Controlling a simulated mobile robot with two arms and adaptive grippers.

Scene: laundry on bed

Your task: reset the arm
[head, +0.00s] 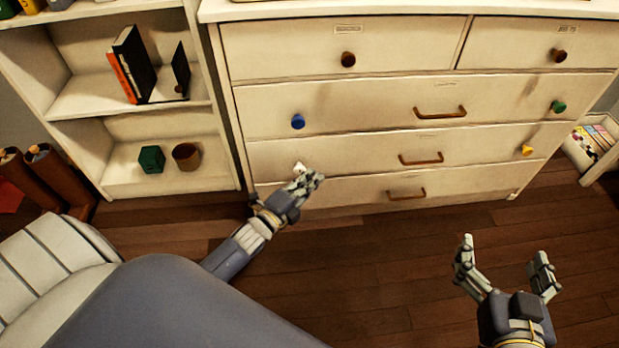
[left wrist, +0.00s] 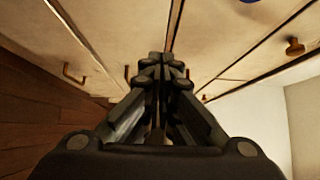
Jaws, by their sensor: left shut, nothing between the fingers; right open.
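My left gripper (head: 312,178) is shut and empty in front of the lower left part of the white dresser (head: 300,98). Its fingers (left wrist: 160,70) are together in the left wrist view, pointing at the drawer fronts; I cannot tell whether they touch. My right gripper (head: 506,262) is open and empty above the wooden floor at the lower right, apart from the dresser. All drawers look shut or nearly so.
A white shelf (head: 130,184) stands left of the dresser with books (head: 135,65), a green box (head: 151,160) and a brown pot (head: 187,156). A bin with books (head: 592,140) is at the right. The wooden floor (head: 400,270) between my arms is clear.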

